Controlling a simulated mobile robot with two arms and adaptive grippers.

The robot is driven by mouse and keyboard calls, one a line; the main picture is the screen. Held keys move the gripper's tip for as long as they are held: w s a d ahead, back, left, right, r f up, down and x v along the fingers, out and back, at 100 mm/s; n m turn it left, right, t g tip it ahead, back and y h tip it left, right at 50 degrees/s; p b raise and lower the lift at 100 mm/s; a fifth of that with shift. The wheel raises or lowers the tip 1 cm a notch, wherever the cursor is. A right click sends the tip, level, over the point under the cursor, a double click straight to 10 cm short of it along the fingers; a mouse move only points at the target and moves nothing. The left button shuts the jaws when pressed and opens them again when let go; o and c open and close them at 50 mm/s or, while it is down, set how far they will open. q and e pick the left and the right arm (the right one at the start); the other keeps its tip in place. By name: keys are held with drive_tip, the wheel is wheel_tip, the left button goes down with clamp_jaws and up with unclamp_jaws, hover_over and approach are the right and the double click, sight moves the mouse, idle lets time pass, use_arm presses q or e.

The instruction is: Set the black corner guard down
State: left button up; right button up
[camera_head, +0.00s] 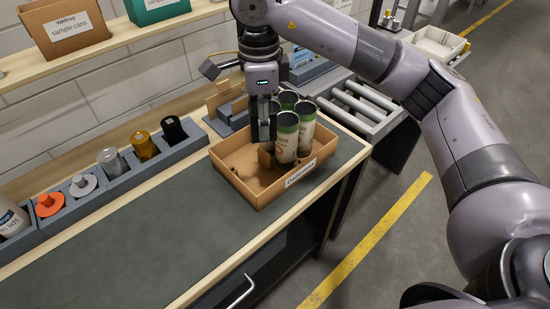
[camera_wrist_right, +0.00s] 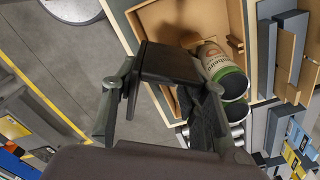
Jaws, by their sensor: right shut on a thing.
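My right gripper (camera_head: 264,132) points down over the cardboard tray (camera_head: 232,178), beside the green-and-white cans (camera_head: 287,140). In the right wrist view it is shut on a dark, flat-sided piece that looks like the black corner guard (camera_wrist_right: 170,65). In the head view the guard blends with the black fingers, so its outline and whether it touches the tray are unclear. The cans stand together at the tray's right side; they also show in the right wrist view (camera_wrist_right: 222,70). My left gripper is not in view.
A grey holder row (camera_head: 90,202) along the wall carries an orange piece, a silver piece, an amber jar and a black item. The green mat (camera_head: 150,245) in front is clear. Sample-can boxes (camera_head: 62,28) stand on the shelf.

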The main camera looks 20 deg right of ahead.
drive_tip(key=shift+w+a+r+m, duration=0.25)
drive_tip(key=shift+r+m, duration=0.25)
drive_tip(key=shift+m, duration=0.4)
drive_tip(key=shift+f, duration=0.4)
wheel_tip(320, 180, down, 15)
drive_tip(key=p, duration=0.3)
drive_tip(key=shift+w+r, duration=0.1)
wheel_tip(320, 180, down, 4)
drive_tip(key=shift+r+p, duration=0.1)
drive_tip(key=shift+p, duration=0.45)
drive_tip(key=shift+f, duration=0.35)
drive_tip(key=o, duration=0.7)
drive_tip(key=shift+r, duration=0.1)
